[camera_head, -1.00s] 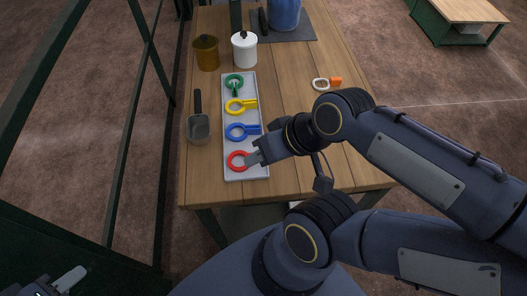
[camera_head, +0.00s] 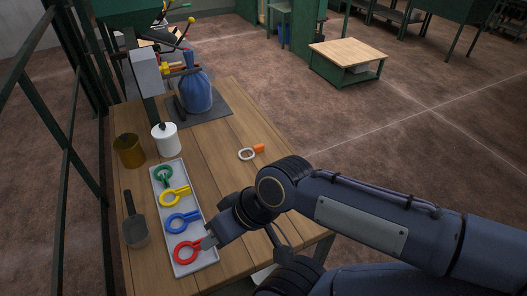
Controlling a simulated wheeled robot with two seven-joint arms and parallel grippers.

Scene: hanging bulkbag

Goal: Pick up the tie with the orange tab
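The tie with the orange tab (camera_head: 259,148) has a white ring (camera_head: 246,154) and lies on the wooden table, right of the tray and apart from other things. My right gripper (camera_head: 208,242) is low over the near end of the tray, at the tab end of the red tie (camera_head: 184,252). Its fingers cover that tab, and I cannot tell whether they are closed on it. It is well nearer to me than the orange-tab tie. My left gripper is out of view.
The grey tray (camera_head: 162,219) also holds blue (camera_head: 176,225), yellow (camera_head: 169,199) and green (camera_head: 163,174) ties. A blue bag (camera_head: 196,92) is behind. Table around the orange-tab tie is clear.

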